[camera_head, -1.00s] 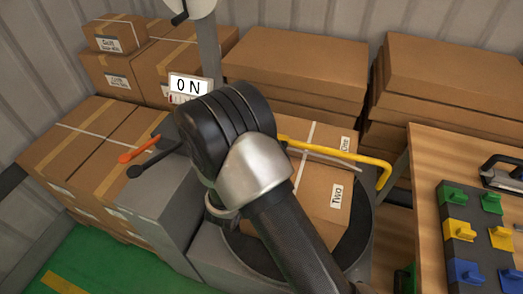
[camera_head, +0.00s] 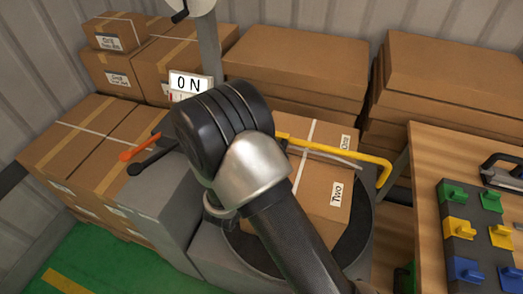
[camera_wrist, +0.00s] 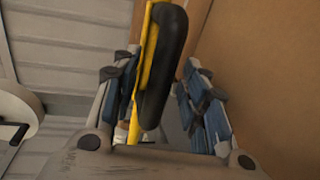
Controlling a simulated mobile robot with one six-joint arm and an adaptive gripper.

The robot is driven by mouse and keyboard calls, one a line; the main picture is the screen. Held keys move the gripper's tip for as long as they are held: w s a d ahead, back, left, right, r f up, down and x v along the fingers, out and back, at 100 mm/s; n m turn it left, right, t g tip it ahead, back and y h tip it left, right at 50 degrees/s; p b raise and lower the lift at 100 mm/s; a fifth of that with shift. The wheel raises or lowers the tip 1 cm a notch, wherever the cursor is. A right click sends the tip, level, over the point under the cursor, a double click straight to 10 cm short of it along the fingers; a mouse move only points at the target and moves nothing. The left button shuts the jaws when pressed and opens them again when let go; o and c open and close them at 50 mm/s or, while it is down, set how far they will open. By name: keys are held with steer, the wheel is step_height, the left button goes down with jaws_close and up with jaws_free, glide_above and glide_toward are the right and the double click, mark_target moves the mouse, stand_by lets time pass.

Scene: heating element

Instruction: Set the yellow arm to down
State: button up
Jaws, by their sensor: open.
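The yellow arm (camera_head: 345,156) is a long bar in the head view. It runs rightward above the boxes labelled One and Two and ends in a downward bend at the right; its left end is hidden behind my arm. In the wrist view, a yellow bar (camera_wrist: 151,50) with a thick black rounded part (camera_wrist: 165,70) beside it stands between the fingers. My gripper (camera_wrist: 157,75) is open, with one blue-padded finger on each side. The left finger is very close to the yellow bar; I cannot tell if they touch. My arm hides the gripper in the head view.
An orange lever (camera_head: 138,149) and a black lever (camera_head: 150,163) stick out at the left. A display (camera_head: 190,86) reads "0 N". Stacked cartons (camera_head: 297,55) fill the back. A wooden table (camera_head: 425,165) with coloured blocks stands at the right. Green floor (camera_head: 100,265) is open at lower left.

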steer(key=v, duration=1.1)
steer(key=shift+s, duration=0.2)
steer(key=shift+r, duration=0.1)
steer(key=s+d+r+m+g+h, duration=0.3)
steer(key=d+r+m+g, duration=0.15)
steer(key=d, duration=0.35)
steer(key=s+d+r+m+g+h, duration=0.25)
steer(key=d+r+g, duration=0.2)
steer(key=d, duration=0.35)
steer(key=s+d+r+m+g+y, duration=0.35)
steer(key=s+d, duration=0.25)
steer(key=s, duration=0.3)
steer(key=s+a+r+m+t+y, duration=0.3)
steer(key=s+a+r+y, duration=0.2)
steer(key=s+a+y, duration=0.1)
steer(key=s+y, duration=0.1)
steer(key=y, duration=0.1)
steer(key=shift+a+y, duration=0.3)
steer(key=shift+a, duration=0.05)
